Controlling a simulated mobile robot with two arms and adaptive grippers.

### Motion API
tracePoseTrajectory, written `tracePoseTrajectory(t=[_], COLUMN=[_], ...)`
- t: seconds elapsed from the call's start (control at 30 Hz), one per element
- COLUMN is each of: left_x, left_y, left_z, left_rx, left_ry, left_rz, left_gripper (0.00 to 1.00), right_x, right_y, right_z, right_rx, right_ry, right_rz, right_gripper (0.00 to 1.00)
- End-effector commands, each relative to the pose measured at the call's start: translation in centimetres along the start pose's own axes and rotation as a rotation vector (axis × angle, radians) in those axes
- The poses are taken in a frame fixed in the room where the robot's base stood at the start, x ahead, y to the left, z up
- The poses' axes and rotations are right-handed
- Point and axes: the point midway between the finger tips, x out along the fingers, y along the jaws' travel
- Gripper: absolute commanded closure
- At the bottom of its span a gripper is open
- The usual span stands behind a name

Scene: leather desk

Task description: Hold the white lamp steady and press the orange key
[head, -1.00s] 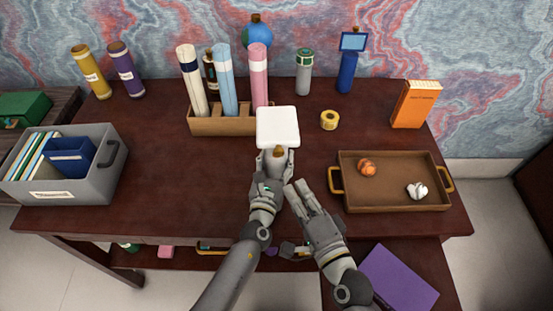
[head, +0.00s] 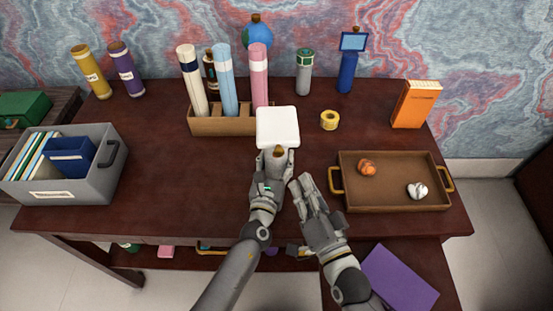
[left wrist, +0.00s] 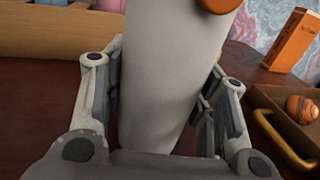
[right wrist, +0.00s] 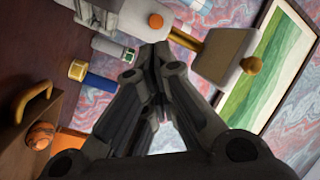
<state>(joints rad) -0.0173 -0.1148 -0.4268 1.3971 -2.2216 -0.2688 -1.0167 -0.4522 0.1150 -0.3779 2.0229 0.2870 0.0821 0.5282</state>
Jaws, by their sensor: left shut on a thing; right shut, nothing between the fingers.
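The white lamp (head: 278,128) stands near the front middle of the desk, its square head on top. My left gripper (head: 276,158) is shut around its pale body, which fills the space between the fingers in the left wrist view (left wrist: 170,75). The orange key (left wrist: 218,3) is a round button on the body, cut by the top edge there; it also shows in the right wrist view (right wrist: 155,20). In the head view the key is hidden. My right gripper (head: 304,182) is shut and empty, just right of the lamp and apart from the key.
A brown tray (head: 392,207) with an orange ball and a white lump lies right of my right gripper. A yellow tape roll (head: 330,120) lies behind. A wooden holder (head: 207,124) with rolled tubes stands behind left. A grey bin (head: 96,191) is at far left. The left-middle desk is clear.

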Motion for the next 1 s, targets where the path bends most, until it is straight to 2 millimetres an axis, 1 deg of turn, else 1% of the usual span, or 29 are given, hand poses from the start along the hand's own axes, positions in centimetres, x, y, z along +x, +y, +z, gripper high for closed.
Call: tracePoseTrajectory(t=[0.03, 0.17, 0.2, 0.3, 0.4, 0.5, 0.6, 0.77, 0.87, 1.0], left_x=[0.0, 0.0, 0.0, 0.0, 0.0, 0.0, 0.0, 0.0, 0.0, 0.0], left_y=[0.0, 0.0, 0.0, 0.0, 0.0, 0.0, 0.0, 0.0, 0.0, 0.0], left_z=[0.0, 0.0, 0.0, 0.0, 0.0, 0.0, 0.0, 0.0, 0.0, 0.0], left_rx=[0.0, 0.0, 0.0, 0.0, 0.0, 0.0, 0.0, 0.0, 0.0, 0.0], left_ry=[0.001, 0.001, 0.001, 0.001, 0.001, 0.001, 0.001, 0.001, 0.001, 0.001], left_rz=[0.0, 0.0, 0.0, 0.0, 0.0, 0.0, 0.0, 0.0, 0.0, 0.0], left_gripper=[0.86, 0.86, 0.86, 0.86, 0.86, 0.86, 0.86, 0.86, 0.86, 0.86], right_x=[0.1, 0.1, 0.1, -0.2, -0.7, -1.2, -1.6, -1.5, -0.7, 1.1], right_y=[-0.1, -1.0, -1.3, -2.2, -2.9, -3.4, -3.6, -3.7, -3.5, -3.1], right_z=[-0.1, 0.0, 0.2, 1.0, 2.0, 3.0, 3.7, 4.1, 4.0, 3.5], right_rx=[-0.13, -0.463, -0.564, -0.793, -0.982, -1.119, -1.205, -1.257, -1.259, -1.258], right_ry=[0.012, 0.051, 0.062, 0.089, 0.111, 0.129, 0.14, 0.148, 0.15, 0.15], right_rz=[-0.032, -0.132, -0.167, -0.261, -0.35, -0.424, -0.475, -0.507, -0.508, -0.506], right_gripper=[1.0, 1.0, 1.0, 1.0, 1.0, 1.0, 1.0, 1.0, 1.0, 1.0])
